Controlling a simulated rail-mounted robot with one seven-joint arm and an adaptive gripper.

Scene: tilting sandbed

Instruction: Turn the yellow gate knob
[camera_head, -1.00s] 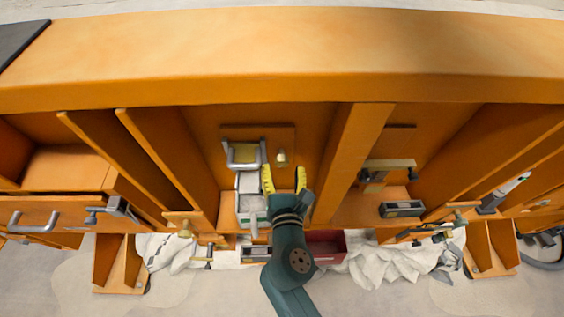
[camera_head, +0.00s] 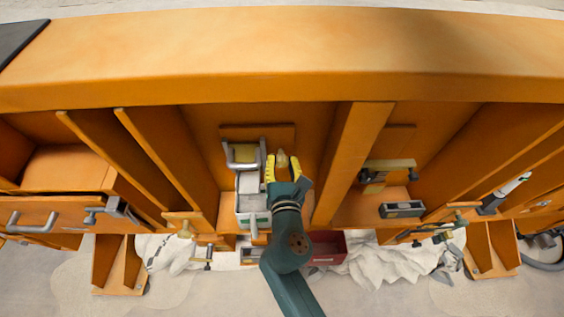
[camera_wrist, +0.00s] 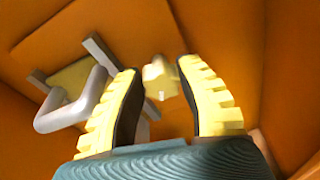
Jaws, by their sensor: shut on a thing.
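The yellow gate knob (camera_head: 282,157) is a small pale-yellow knob on the orange board (camera_head: 257,130) inside the middle bay. My gripper (camera_head: 283,168) reaches up into this bay with its yellow ribbed fingers on either side of the knob. It is shut on the knob. In the wrist view, the knob (camera_wrist: 160,80) shows between the two fingertips of my gripper (camera_wrist: 160,71), with the right one close against it.
A grey U-shaped handle (camera_head: 243,156) over a yellow plate stands just left of the knob, close to my left finger. A grey box-like chute (camera_head: 247,183) is below it. Orange dividers (camera_head: 352,150) wall the bay. A red tray (camera_head: 328,247) lies below.

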